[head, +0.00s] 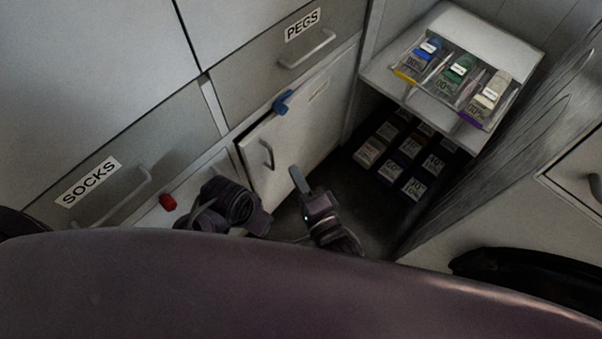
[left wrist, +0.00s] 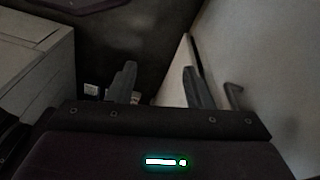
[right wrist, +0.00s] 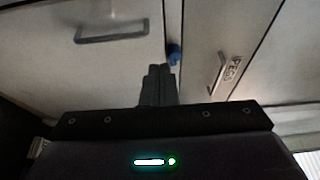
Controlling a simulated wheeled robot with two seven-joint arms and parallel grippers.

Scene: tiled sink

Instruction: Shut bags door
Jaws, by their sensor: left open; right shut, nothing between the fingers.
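The pale door (head: 300,140) with a bar handle (head: 267,153) sits below the PEGS drawer. Its label is too faint to read, and its left side appears to stand slightly out from the frame. My right gripper (head: 297,178) is shut and empty, just in front of the door's lower right part. In the right wrist view its closed fingers (right wrist: 160,70) point toward the panels, below the blue knob (right wrist: 173,52). My left gripper (left wrist: 160,68) is open; a pale panel edge (left wrist: 176,75) shows between its fingers, with a handle (left wrist: 232,95) to the right. Its fingers are hidden in the head view.
The SOCKS drawer (head: 105,185) is at left with a red knob (head: 168,202) near it. The PEGS drawer (head: 285,50) is above the door. A white shelf (head: 375,75) holds a clear tray, with several labelled boxes (head: 390,160) below. A dark grained panel (head: 490,130) stands at right.

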